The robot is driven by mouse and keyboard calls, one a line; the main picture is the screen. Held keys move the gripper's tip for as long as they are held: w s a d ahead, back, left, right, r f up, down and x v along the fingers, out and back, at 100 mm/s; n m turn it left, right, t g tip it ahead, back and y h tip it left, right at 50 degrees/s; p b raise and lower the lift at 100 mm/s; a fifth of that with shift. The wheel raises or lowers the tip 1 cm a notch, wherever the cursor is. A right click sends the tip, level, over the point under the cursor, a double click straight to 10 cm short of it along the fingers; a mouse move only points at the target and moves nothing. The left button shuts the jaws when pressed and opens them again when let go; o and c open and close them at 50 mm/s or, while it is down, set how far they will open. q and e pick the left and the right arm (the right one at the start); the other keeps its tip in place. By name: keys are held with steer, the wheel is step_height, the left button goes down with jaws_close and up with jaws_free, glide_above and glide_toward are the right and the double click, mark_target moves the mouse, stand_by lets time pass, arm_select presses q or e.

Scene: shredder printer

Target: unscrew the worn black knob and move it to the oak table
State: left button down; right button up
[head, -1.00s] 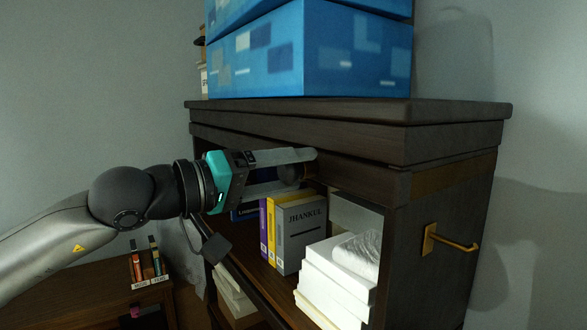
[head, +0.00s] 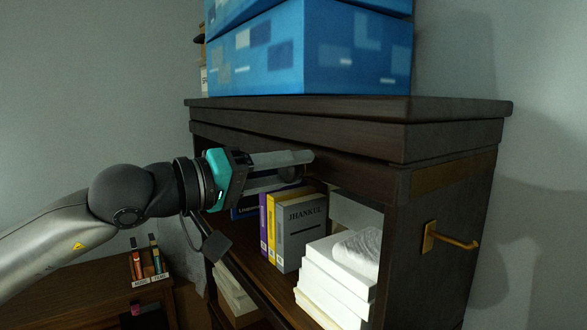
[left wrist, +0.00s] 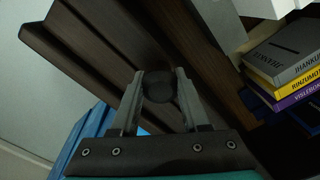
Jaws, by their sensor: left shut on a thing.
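The black knob (left wrist: 158,88) is a dark round piece at the front of the dark wooden cabinet (head: 440,113), under its top moulding. My left gripper (left wrist: 160,80) has one finger on each side of the knob and is shut on it. In the head view the left gripper (head: 300,165) reaches in from the left, and its fingers largely hide the knob. I cannot tell whether the knob is still joined to the cabinet. My right gripper is in neither view.
A low brown wooden table (head: 80,292) stands at lower left, with a small holder of books (head: 147,268) on it. Upright books (head: 300,233) and white stacks (head: 335,280) fill the cabinet shelf. Blue boxes (head: 310,50) stand on top. A brass hook (head: 450,239) sticks out at the side.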

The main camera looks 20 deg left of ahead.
arm_select(q)
steer(key=shift+r, duration=0.1)
stand_by(0.6)
steer(key=shift+n, duration=0.8)
steer(key=shift+c, duration=1.6)
jaws_free()
steer(key=s+a+b, duration=0.1)
steer(key=b, duration=0.3)
steer(key=shift+s+f+b, duration=0.2)
steer(key=shift+f+b, duration=0.1)
steer(key=shift+f, duration=0.1)
steer(key=shift+s+a+r+b, duration=0.1)
steer(key=shift+s+r+b, duration=0.15)
steer(key=shift+b, duration=0.15)
steer(key=shift+r, duration=0.1)
